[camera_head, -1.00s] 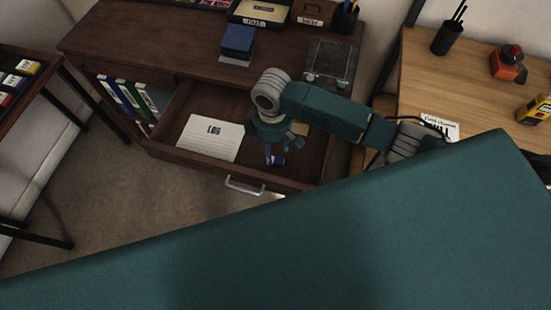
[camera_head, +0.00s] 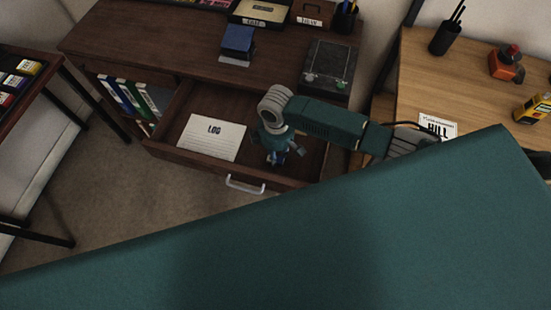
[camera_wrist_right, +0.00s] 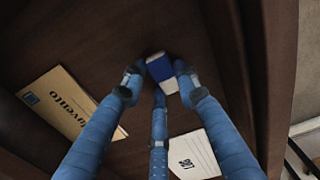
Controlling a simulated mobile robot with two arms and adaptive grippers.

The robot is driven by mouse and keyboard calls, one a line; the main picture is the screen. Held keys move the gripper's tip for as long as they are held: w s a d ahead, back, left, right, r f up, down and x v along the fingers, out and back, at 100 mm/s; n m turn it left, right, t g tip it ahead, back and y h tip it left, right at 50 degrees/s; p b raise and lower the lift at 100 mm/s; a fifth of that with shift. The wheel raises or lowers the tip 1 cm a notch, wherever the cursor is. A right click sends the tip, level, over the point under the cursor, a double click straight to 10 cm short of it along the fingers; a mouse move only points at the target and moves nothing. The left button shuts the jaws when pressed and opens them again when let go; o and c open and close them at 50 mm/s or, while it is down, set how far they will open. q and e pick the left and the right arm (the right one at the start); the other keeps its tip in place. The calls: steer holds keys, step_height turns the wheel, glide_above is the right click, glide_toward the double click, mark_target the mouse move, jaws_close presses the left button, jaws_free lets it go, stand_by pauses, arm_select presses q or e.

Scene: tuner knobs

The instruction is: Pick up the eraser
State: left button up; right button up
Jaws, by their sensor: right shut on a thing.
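The eraser (camera_wrist_right: 162,72) is a small block with a blue sleeve and pale ends. In the right wrist view it sits between the fingertips of my right gripper (camera_wrist_right: 160,75), which is shut on it. In the head view my right gripper (camera_head: 280,155) reaches down into the open drawer, and the eraser is mostly hidden by the fingers. I cannot tell whether the eraser still touches the drawer bottom. My left gripper is not in view.
The open wooden drawer (camera_head: 180,152) also holds a white LOG pad (camera_head: 212,138) and a tan envelope (camera_wrist_right: 65,105). The drawer walls stand close around the gripper. A blue box (camera_head: 238,40) and a dark device (camera_head: 328,65) stand on the desk above.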

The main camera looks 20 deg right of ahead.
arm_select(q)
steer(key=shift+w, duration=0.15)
arm_select(e)
steer(key=shift+r, duration=0.5)
arm_select(q)
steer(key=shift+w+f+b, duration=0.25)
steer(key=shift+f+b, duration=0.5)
steer(key=shift+b, duration=0.05)
arm_select(e)
step_height(320, 180, up, 19)
